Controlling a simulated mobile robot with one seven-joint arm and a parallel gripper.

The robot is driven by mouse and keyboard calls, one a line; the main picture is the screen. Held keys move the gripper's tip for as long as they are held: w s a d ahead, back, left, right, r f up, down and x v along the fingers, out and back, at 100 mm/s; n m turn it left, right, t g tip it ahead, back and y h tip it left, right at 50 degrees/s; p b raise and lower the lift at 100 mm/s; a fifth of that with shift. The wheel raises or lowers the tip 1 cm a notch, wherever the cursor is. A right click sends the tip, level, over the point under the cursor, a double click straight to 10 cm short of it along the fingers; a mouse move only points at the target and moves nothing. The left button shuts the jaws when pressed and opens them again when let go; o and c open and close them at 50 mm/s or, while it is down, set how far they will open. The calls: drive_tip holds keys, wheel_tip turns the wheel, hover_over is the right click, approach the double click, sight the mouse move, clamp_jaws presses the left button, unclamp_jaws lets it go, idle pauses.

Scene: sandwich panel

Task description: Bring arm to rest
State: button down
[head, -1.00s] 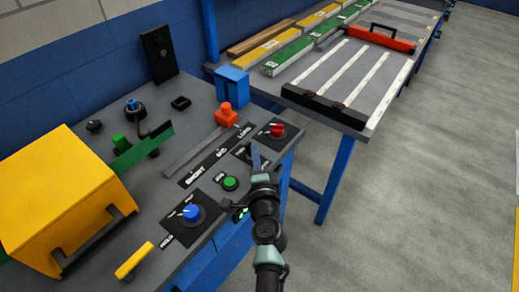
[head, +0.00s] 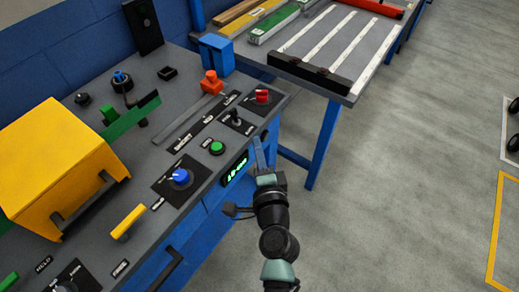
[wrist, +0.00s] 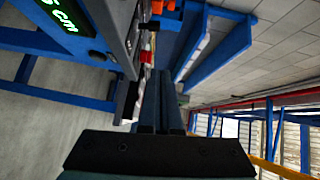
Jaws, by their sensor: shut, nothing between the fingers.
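My gripper (head: 262,158) is shut and empty. In the head view it stands in front of the panel's front edge, to the right of the green digital display, apart from the controls. In the wrist view its dark fingers (wrist: 162,100) lie together, pointing away from the camera. The control panel (head: 165,95) has a blue knob (head: 181,177), a green button (head: 217,147), a red knob (head: 262,97), a small black switch (head: 236,117) and an orange slider handle (head: 211,82).
A yellow machine housing (head: 60,165) and a yellow handle (head: 128,222) stand on the left of the panel. A blue-legged table (head: 330,60) with white strips stands beyond. The grey floor (head: 400,190) to the right is clear near my arm.

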drive_tip(key=shift+s, duration=0.6)
drive_tip(key=shift+d, duration=0.1)
drive_tip(key=a+r+n+t+y+p, duration=0.15)
drive_tip(key=r+n, duration=0.25)
drive_tip(key=r, duration=0.8)
drive_tip(key=w+a+r+n+t+p, duration=0.1)
drive_tip(key=r+n+t, duration=0.15)
drive_tip(key=r, duration=0.95)
drive_tip(key=a+r+n+t+y+p, duration=0.15)
drive_tip(key=r+n, duration=0.25)
drive_tip(key=r, duration=0.7)
drive_tip(key=s+d+r+n+t+h+p, duration=0.1)
drive_tip(key=s+r+h, duration=0.1)
drive_tip(key=s+r, duration=0.3)
drive_tip(key=s+d+r+n+t+h+p, duration=0.1)
drive_tip(key=s+r, duration=0.3)
drive_tip(key=r, duration=0.9)
drive_tip(key=s+d+r+n+t+h+p, duration=0.1)
drive_tip(key=s+r+n+t+h, duration=0.1)
drive_tip(key=s+r, duration=0.3)
wheel_tip(320, 180, up, 4)
drive_tip(key=shift+s+d+n+t+h, duration=0.15)
drive_tip(key=shift+s+n+t+h, duration=0.2)
drive_tip(key=shift+t, duration=0.2)
